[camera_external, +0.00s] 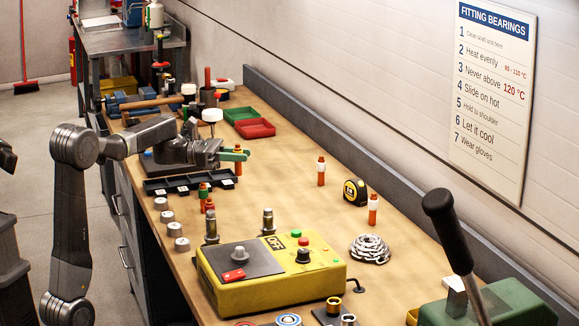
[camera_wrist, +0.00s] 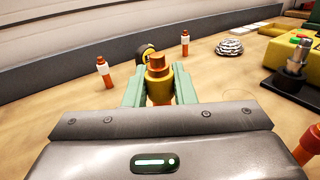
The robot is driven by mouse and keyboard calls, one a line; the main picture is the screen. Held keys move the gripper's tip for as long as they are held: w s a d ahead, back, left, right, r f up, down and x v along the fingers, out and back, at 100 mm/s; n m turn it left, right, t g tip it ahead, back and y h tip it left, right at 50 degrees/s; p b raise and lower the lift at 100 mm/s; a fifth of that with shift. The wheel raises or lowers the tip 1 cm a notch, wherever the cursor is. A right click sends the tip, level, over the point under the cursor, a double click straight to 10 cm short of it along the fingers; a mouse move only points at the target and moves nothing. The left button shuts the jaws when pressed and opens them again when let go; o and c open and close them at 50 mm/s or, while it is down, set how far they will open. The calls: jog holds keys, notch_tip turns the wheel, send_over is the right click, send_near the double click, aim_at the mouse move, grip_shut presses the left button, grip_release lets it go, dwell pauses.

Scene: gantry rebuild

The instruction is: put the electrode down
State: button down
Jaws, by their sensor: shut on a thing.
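My gripper (camera_external: 238,155) is over the bench, beyond the black slotted tray, and its green fingers show in the wrist view (camera_wrist: 158,88). In the external view the electrode (camera_external: 238,168) shows as a small orange piece at the fingers. I cannot tell whether its bottom touches the bench.
Two orange tubes with pale bands (camera_external: 321,172) (camera_external: 373,210) stand to the right, with a tape measure (camera_external: 355,192) and chain (camera_external: 370,249). A yellow control box (camera_external: 322,272) stands in front. Red (camera_external: 254,129) and green trays lie behind. Bare wood (camera_external: 285,205) lies between.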

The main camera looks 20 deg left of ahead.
notch_tip(320, 180, down, 7)
jog(key=shift+f+b, duration=0.15)
jog(key=shift+b, duration=0.6)
jog(key=shift+f, duration=0.15)
jog(key=c, duration=1.2)
grip_release()
jog(key=shift+a+r, duration=0.15)
jog(key=shift+r, duration=0.1)
jog(key=v, duration=0.3)
jog(key=shift+a, duration=0.1)
notch_tip(320, 180, up, 7)
jog(key=p, duration=0.2)
jog(key=shift+d, duration=0.2)
jog(key=shift+o, duration=0.2)
jog(key=shift+f, duration=0.1)
